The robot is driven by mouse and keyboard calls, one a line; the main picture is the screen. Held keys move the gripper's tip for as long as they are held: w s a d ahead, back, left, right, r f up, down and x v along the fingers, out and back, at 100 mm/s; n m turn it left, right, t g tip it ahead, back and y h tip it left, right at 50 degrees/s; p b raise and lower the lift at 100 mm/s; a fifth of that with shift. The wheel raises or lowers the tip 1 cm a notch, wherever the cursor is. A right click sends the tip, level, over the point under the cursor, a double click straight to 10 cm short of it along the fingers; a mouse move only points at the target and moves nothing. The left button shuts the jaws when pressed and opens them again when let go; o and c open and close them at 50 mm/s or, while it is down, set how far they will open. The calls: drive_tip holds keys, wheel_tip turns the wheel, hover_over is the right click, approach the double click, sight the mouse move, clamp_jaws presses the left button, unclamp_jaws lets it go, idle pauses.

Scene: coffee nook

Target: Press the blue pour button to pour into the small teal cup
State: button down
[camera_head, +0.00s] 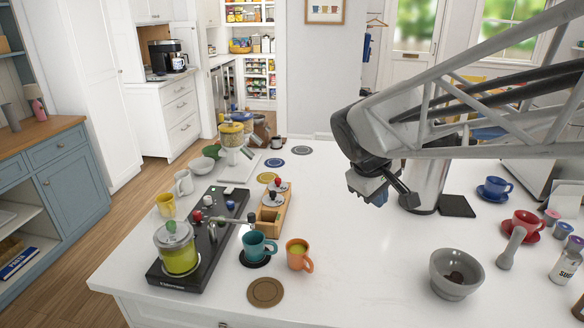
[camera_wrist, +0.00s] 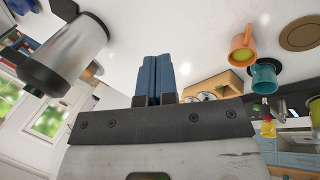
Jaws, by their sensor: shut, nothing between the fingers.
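The small teal cup (camera_head: 258,248) stands upright on a dark coaster beneath the spout of the black dispenser (camera_head: 178,278). It also shows in the wrist view (camera_wrist: 263,78). A jar of green liquid (camera_head: 179,250) stands on the dispenser's front end. A small blue button (camera_head: 230,204) appears on the dispenser's top, near red and white knobs. My gripper (camera_head: 378,198) is over the table to the right of the dispenser, well apart from the button and cup. In the wrist view its blue fingers (camera_wrist: 156,80) are together and empty.
An orange cup with green liquid (camera_head: 296,260) stands just right of the teal cup. A wooden holder with knobs (camera_head: 271,217) is behind them. A steel cylinder (camera_head: 430,182) stands close beside my gripper. A grey mortar (camera_head: 456,290) is at front right. The middle counter is clear.

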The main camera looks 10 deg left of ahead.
drive_tip(key=w+a+n, duration=0.4)
drive_tip(key=w+a, duration=0.4)
drive_tip(key=a, duration=0.1)
drive_tip(key=n+t+h, duration=0.1)
drive_tip(key=n+t, duration=0.4)
drive_tip(key=n, duration=0.5)
hover_over(231, 203)
wheel_tip(231, 203, down, 8)
drive_tip(key=shift+s+r, duration=0.1)
drive_tip(key=shift+f, duration=4.35)
